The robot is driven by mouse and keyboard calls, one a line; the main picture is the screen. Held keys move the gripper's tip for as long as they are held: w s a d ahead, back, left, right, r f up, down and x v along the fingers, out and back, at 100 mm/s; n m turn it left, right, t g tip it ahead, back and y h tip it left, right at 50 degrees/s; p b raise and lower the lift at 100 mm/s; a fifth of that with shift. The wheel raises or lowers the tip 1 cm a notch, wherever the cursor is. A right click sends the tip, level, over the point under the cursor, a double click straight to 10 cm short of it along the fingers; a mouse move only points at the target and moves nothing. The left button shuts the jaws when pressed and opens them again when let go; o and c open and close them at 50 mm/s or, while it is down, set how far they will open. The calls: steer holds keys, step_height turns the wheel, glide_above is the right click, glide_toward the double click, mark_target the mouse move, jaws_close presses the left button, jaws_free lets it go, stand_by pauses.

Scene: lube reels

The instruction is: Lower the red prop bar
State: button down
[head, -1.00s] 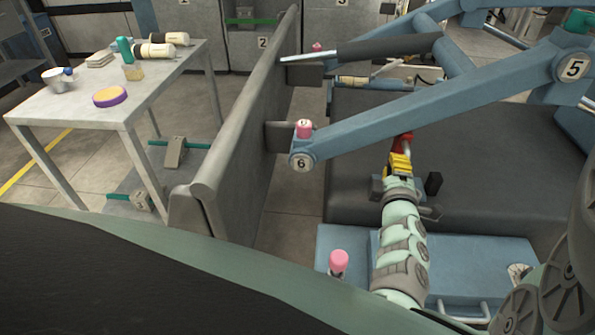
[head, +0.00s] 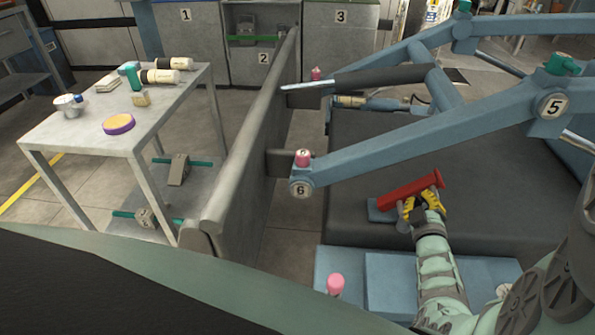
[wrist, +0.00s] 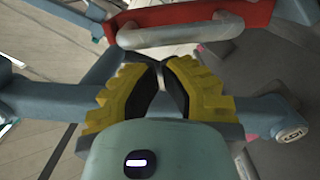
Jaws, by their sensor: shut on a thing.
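The red prop bar (head: 410,191) shows in the head view above the dark platform, tilted up to the right. In the wrist view it crosses the top (wrist: 205,17), with a grey handle (wrist: 180,34) along its near side. My gripper (head: 422,203) has yellow fingers and is at the bar's near side in the head view. In the wrist view the two fingertips (wrist: 160,66) come together just below the handle. My gripper is shut on the prop bar, but the exact contact is hard to see.
A blue lift arm marked 5 (head: 440,140) and 6 passes above the dark platform (head: 490,200). A pink-topped pin (head: 335,285) stands in front. A grey panel (head: 245,140) divides off a table (head: 150,105) with several items on it.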

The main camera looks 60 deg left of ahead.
steer(key=shift+w+d+f+m, duration=0.5)
steer(key=shift+w+f+m, duration=0.15)
steer(key=shift+m, duration=0.3)
steer(key=shift+w+d+f+m, duration=0.5)
steer(key=shift+f+m, duration=0.25)
steer(key=shift+m, duration=0.2)
steer(key=shift+w+d+f, duration=0.1)
steer(key=shift+f, duration=0.05)
